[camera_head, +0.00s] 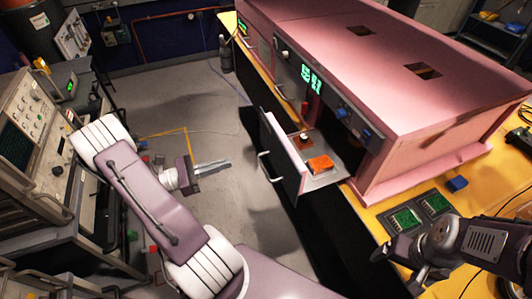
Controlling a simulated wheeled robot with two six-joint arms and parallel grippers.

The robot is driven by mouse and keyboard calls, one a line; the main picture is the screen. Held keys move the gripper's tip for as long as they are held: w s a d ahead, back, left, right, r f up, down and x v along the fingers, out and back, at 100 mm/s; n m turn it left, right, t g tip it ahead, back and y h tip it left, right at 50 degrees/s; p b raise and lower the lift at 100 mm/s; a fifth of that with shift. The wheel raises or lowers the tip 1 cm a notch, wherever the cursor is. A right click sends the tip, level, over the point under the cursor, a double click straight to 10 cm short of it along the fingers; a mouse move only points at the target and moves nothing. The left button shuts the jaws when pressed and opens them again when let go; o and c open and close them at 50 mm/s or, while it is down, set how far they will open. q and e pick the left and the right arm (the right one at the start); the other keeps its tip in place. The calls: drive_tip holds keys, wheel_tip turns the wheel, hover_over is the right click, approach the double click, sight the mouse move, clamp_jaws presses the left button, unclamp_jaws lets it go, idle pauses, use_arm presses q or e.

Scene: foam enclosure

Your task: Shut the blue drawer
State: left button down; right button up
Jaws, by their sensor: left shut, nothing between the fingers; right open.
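The drawer (326,180) stands open, pulled out from the front of the pink cabinet. An orange-red block and a small round item lie inside. My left gripper (228,163) is shut and empty, pointing right toward the drawer front, with a gap of floor visible between them in the picture. My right gripper (398,268) is open and empty at the lower right, near the front edge of the yellow bench.
The pink cabinet (450,85) stands on a yellow bench (372,198), with green circuit boards (405,218) and a small blue block (457,184) near the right arm. Instrument racks (30,115) stand on the left. The grey floor (225,110) between is mostly clear.

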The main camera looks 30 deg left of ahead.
sight(272, 150)
use_arm(q)
drive_tip(key=p+x, duration=0.2)
drive_tip(key=x, duration=1.1)
drive_tip(key=shift+s, duration=0.1)
use_arm(e)
wheel_tip(272, 150, up, 2)
drive_tip(key=shift+r, duration=0.25)
use_arm(q)
drive_tip(key=shift+d, duration=0.15)
use_arm(e)
drive_tip(key=shift+w+d, duration=0.1)
